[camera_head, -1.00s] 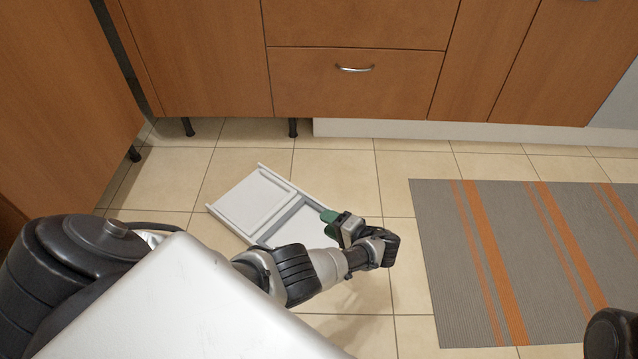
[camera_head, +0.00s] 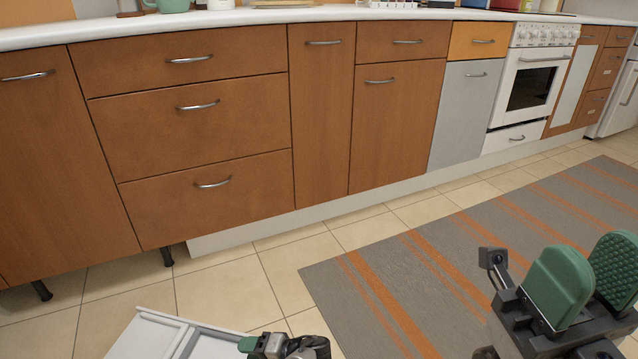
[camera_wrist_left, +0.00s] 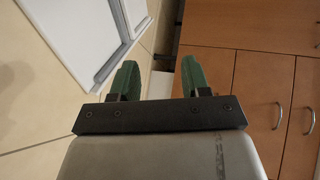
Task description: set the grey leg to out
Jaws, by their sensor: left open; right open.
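A white, flat, framed object (camera_head: 150,335) lies on the floor at the lower left of the head view, cut off by the bottom edge. A grey bar (camera_wrist_left: 116,64) crosses it in the left wrist view; I take this to be the grey leg. Its exact position is hard to tell. My left gripper (camera_head: 250,345) is at the right side of the white object in the head view. In the left wrist view its green fingers (camera_wrist_left: 158,82) are apart with nothing between them, beside the object. My right gripper (camera_head: 592,280) is open and empty, above the striped rug.
Wooden cabinets (camera_head: 205,130) with drawers line the back, above a white plinth (camera_head: 300,220). Short black cabinet legs (camera_head: 167,256) show at the left. A grey and orange rug (camera_head: 400,270) covers the right floor. A white oven (camera_head: 530,80) stands at the back right.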

